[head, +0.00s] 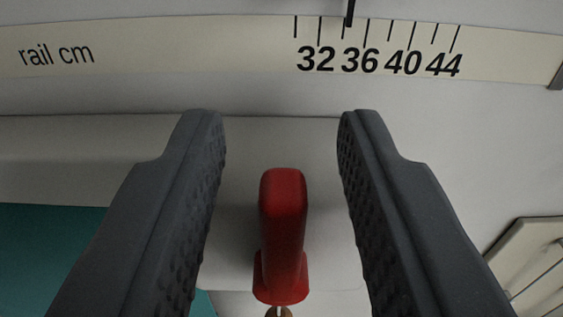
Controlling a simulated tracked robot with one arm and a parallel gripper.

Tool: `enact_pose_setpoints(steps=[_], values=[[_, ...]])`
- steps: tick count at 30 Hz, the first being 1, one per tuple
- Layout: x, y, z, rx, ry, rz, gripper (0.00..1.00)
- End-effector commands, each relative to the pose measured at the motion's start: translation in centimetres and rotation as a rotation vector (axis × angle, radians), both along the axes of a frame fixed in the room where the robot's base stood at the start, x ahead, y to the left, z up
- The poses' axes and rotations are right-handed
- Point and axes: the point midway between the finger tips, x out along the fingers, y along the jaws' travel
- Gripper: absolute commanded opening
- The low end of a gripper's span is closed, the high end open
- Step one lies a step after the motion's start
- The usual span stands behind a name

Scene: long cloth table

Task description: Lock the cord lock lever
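The red cord lock lever (283,225) stands out from a pale housing in the lower middle of the head view. It has a rounded top and a wider red foot. A small brownish piece (279,312) shows below it at the bottom edge. My gripper (281,125) is open, with one dark ridged finger on each side of the lever. Gaps show between the lever and both fingers, so neither appears to touch it. The fingers' near ends run out of the picture.
A cream scale strip (180,47) marked "rail cm" crosses the top, with a dark pointer (350,12) between 32 and 36. A teal surface (45,260) lies lower left. A pale frame with thin bars (525,240) is at the lower right.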

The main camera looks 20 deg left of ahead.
Motion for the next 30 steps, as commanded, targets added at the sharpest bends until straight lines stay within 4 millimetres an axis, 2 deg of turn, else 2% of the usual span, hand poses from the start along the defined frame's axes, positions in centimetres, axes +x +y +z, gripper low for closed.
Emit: enact_pose_setpoints(steps=[8,30], values=[[-1.2,-0.4,-0.1,0.0,0.001,0.0,0.33],[-10.9,-3.1,-0.2,0.0,0.0,0.0,0.33]])
